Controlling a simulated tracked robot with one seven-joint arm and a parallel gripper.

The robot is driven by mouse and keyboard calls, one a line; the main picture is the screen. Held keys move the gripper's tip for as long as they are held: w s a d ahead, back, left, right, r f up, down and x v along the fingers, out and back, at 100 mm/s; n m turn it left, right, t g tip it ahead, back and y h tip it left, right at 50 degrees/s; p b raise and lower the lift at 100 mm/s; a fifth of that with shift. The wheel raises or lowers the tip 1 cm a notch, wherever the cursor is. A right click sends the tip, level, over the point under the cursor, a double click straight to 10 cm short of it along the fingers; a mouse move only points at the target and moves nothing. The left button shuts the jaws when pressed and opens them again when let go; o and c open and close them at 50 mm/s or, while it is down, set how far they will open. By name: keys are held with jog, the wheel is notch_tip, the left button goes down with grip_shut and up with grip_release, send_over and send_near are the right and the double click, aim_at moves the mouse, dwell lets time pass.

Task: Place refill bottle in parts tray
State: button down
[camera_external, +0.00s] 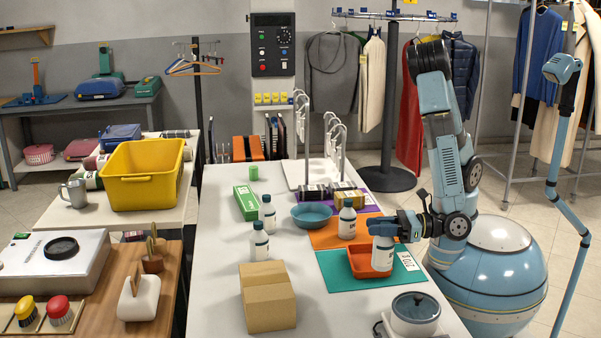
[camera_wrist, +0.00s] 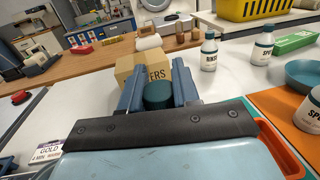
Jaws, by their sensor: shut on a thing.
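My gripper (camera_external: 384,229) is shut on a white bottle (camera_external: 382,254), taken as the refill bottle. Its dark green cap shows between the fingers in the wrist view (camera_wrist: 158,95); its label is not readable. The bottle stands upright within the outline of an orange-red tray (camera_external: 362,276), taken as the parts tray, on a green mat. I cannot tell whether its base touches the tray floor. The tray's edge also shows at the lower right of the wrist view (camera_wrist: 283,146).
Other white bottles stand nearby: one on the orange mat (camera_external: 347,220) and two on the white table (camera_external: 267,213) (camera_external: 259,242). A cardboard box (camera_external: 268,298) stands front left, a blue bowl (camera_external: 311,215) behind, and a lidded pot (camera_external: 415,312) front right.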

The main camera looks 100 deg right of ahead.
jog(key=s+d+r+m+g+h, duration=0.3)
jog(key=s+d+m+g+h, duration=0.3)
jog(key=d, duration=0.3)
jog(key=s+d+r+m+g+h, duration=0.3)
jog(key=s+d+m+h, duration=0.2)
jog(key=s+d+h, duration=0.3)
jog(key=w+a+f, duration=0.4)
jog(key=w+f, duration=0.8)
jog(key=w, duration=0.1)
jog(key=shift+f+g+y, duration=0.3)
jog(key=shift+f, duration=0.05)
jog(key=c, duration=0.8)
grip_release()
jog(key=shift+f, duration=0.1)
